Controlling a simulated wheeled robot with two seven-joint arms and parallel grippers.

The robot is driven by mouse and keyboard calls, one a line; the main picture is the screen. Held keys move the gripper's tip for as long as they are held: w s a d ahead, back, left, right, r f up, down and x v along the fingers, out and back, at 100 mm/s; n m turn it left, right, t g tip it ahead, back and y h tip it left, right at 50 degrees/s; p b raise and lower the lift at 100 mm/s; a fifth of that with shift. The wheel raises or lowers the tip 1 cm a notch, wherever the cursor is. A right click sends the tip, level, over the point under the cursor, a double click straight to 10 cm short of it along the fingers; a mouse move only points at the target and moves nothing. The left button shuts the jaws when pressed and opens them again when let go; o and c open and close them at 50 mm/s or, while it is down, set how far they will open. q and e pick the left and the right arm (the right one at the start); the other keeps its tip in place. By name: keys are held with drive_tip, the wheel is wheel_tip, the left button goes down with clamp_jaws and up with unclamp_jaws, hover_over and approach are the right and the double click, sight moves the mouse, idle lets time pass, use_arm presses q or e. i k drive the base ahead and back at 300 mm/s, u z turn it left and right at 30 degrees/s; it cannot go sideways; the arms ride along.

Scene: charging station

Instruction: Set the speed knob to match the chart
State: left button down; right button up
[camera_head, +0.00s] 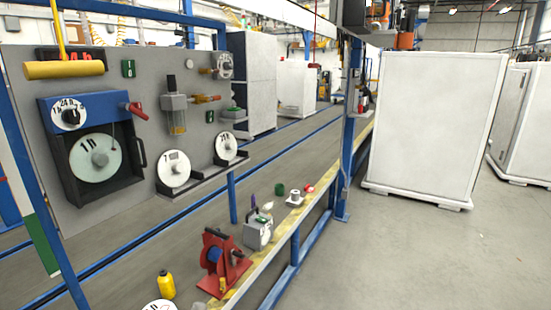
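A blue-topped chart recorder (91,104) is mounted on the grey panel at the left. A dark round knob (71,117) sits on a white dial on its upper front. The dial has "24 h" printed at the top and other marks at its sides; the knob's pointing direction is too small to tell. Below it, a round white chart (96,158) marked "1 h" sits in the dark, open-looking case. A red lever (138,111) sticks out at the case's upper right. Neither of my grippers is in view.
Two spare charts, one marked "7" (174,169) and one beside it (226,146), stand on a panel shelf. A red reel (221,262), a yellow bottle (166,285) and a grey box (258,231) stand on the bench below. Open floor lies at the right before white cabinets (435,125).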

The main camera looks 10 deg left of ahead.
sight(71, 116)
drive_tip(key=u, duration=1.55)
